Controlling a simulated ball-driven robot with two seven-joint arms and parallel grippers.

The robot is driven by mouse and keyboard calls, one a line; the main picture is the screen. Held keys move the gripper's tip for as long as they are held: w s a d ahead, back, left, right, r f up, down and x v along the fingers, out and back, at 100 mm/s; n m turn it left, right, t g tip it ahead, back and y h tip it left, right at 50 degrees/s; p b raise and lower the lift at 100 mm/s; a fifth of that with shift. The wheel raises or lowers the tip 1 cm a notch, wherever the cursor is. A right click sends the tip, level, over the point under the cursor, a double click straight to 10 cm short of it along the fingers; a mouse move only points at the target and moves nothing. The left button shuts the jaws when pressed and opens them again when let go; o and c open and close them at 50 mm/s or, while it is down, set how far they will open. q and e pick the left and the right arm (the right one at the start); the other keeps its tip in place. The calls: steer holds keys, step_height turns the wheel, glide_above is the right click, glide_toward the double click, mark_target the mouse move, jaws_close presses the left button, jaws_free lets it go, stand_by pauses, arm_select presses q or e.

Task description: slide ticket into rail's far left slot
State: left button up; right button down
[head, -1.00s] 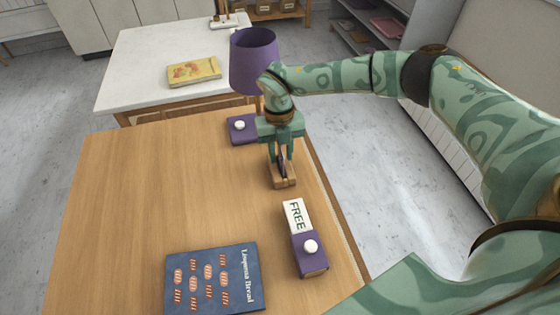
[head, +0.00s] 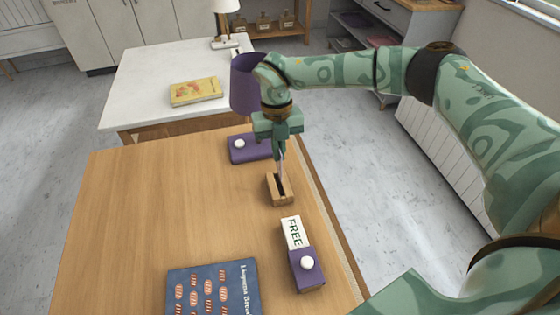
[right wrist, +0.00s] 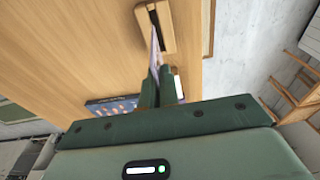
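My right gripper (head: 281,157) points down above a small wooden block (head: 286,198) with one long dark slot. In the right wrist view the fingers (right wrist: 160,75) are close together on a thin ticket (right wrist: 155,52). The ticket shows almost edge-on and reaches from the fingers to the slot of the wooden block (right wrist: 168,32). In the head view the ticket is a thin pale line (head: 281,168) over the slot; I cannot tell how deep its lower edge sits. No longer rail with several slots is plain to see. My left gripper is not in view.
A purple box with a white knob (head: 262,147) stands behind the block. Another purple box (head: 307,276) stands in front, beside a white FREE card (head: 292,232). A navy book (head: 213,290) lies at the front. A purple lampshade-like object (head: 243,90) is behind. The wooden table's left side is clear.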

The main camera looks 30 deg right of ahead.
step_height(320, 180, up, 4)
steer(key=shift+f+p, duration=0.25)
steer(key=shift+p, duration=0.4)
steer(key=shift+r+p, duration=1.65)
steer(key=shift+r, duration=0.3)
steer(key=shift+f, duration=0.1)
